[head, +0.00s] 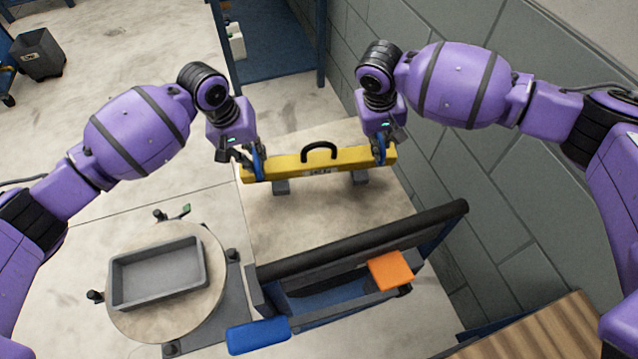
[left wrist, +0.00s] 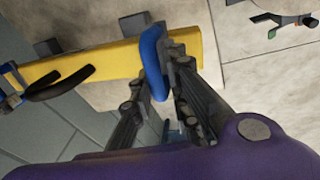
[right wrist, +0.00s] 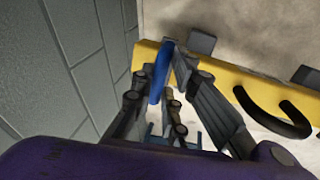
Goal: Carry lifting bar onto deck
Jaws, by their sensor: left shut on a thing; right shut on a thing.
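The lifting bar (head: 290,168) is a yellow beam with a black arched handle in the middle and a blue grip near each end. It lies crosswise over the far part of the tan deck (head: 330,217), near two grey blocks (head: 281,187). I cannot tell whether it touches them. My left gripper (head: 254,165) is shut on the bar's left blue grip, which shows in the left wrist view (left wrist: 153,62). My right gripper (head: 381,152) is shut on the right blue grip, which shows in the right wrist view (right wrist: 160,72).
A black push rail (head: 365,240) runs along the deck's near side, with a blue pad (head: 259,337) and an orange pad (head: 390,271) nearer me. A round stand with a grey tray (head: 158,273) is at left. A block wall (head: 440,185) stands close at right.

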